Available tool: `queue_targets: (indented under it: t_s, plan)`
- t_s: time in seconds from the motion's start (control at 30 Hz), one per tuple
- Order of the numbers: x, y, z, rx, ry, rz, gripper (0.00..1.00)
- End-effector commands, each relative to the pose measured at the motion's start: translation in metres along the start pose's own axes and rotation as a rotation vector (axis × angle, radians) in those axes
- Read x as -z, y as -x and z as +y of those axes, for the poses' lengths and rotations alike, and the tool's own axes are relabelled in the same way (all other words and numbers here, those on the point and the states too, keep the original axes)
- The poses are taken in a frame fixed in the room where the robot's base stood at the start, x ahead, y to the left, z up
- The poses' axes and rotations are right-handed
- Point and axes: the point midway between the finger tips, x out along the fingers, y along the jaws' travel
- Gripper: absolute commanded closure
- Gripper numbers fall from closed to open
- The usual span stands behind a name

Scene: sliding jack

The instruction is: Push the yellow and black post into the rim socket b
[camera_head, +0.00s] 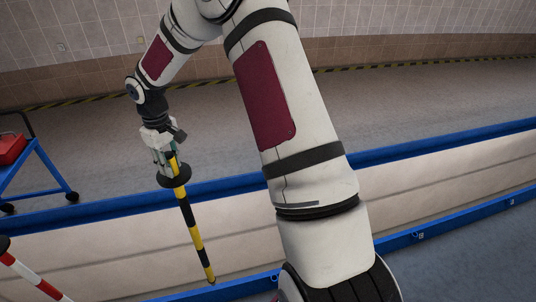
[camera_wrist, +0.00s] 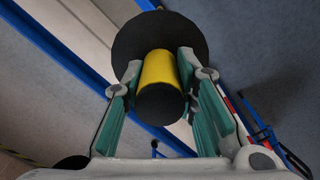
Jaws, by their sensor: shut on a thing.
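The yellow and black post (camera_head: 190,218) hangs from my gripper (camera_head: 166,157), slightly tilted, with its black disc (camera_head: 174,177) just below the fingers. Its lower tip is in front of the pale wall, just above the near blue rim in the picture. I cannot tell whether it touches anything. In the wrist view the green-padded fingers of my gripper (camera_wrist: 161,78) are shut on the post's yellow upper part (camera_wrist: 158,68), and its black end faces the camera. A small mark that looks like a letter B (camera_head: 421,235) is on the blue rim, right of my arm. The socket's opening is unclear.
A blue rim (camera_head: 450,220) runs along the near side, partly hidden by my arm. A second blue rail (camera_head: 450,145) lies beyond the pale wall. A red and white post (camera_head: 35,278) stands at lower left. A blue cart (camera_head: 40,170) carries a red box (camera_head: 10,148).

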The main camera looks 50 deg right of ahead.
Motion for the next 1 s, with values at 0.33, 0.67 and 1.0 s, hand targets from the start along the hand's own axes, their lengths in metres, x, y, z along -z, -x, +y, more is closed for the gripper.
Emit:
queue_targets:
  t_s: [0.33, 0.67, 1.0]
  plan:
    - [-0.048, -0.019, 0.072, -0.002, 0.434, -0.001, 1.00]
    - [-0.103, -0.038, 0.132, -0.001, 0.865, -0.004, 1.00]
    - [-0.168, -0.058, 0.184, -0.001, 1.310, -0.004, 1.00]
